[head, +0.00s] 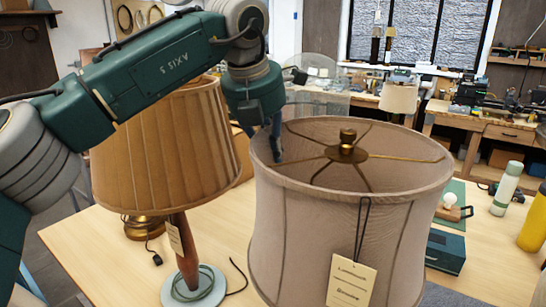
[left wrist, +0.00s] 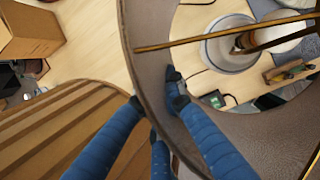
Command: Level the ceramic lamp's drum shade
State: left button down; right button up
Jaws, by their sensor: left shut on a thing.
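The large grey-beige drum shade (head: 335,235) stands in the front middle of the head view, with a brass finial (head: 347,140) and thin spokes across its open top. My left gripper (head: 276,152) reaches down onto the rim's back left. In the left wrist view, its blue fingers (left wrist: 165,112) stand on both sides of the shade wall (left wrist: 143,50), shut on it. A pale round lamp body (left wrist: 232,43) shows below through the shade. The rest of the lamp is hidden in the head view. My right gripper is out of view.
A pleated tan lampshade (head: 165,150) on a wooden lamp stands close at the left, under my left arm. A paper tag (head: 351,284) hangs on the drum shade. A green bottle (head: 507,188) and yellow bottle (head: 535,218) stand at the right of the wooden table (head: 500,245).

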pick_arm(q)
jog(key=shift+r, duration=0.1)
jog(key=c, duration=1.8)
grip_release()
jog(key=v, duration=1.1)
jog(key=shift+s+r, duration=0.1)
jog(key=shift+s, duration=0.05)
jog(key=shift+s+r, duration=0.1)
jog(key=shift+r, duration=0.25)
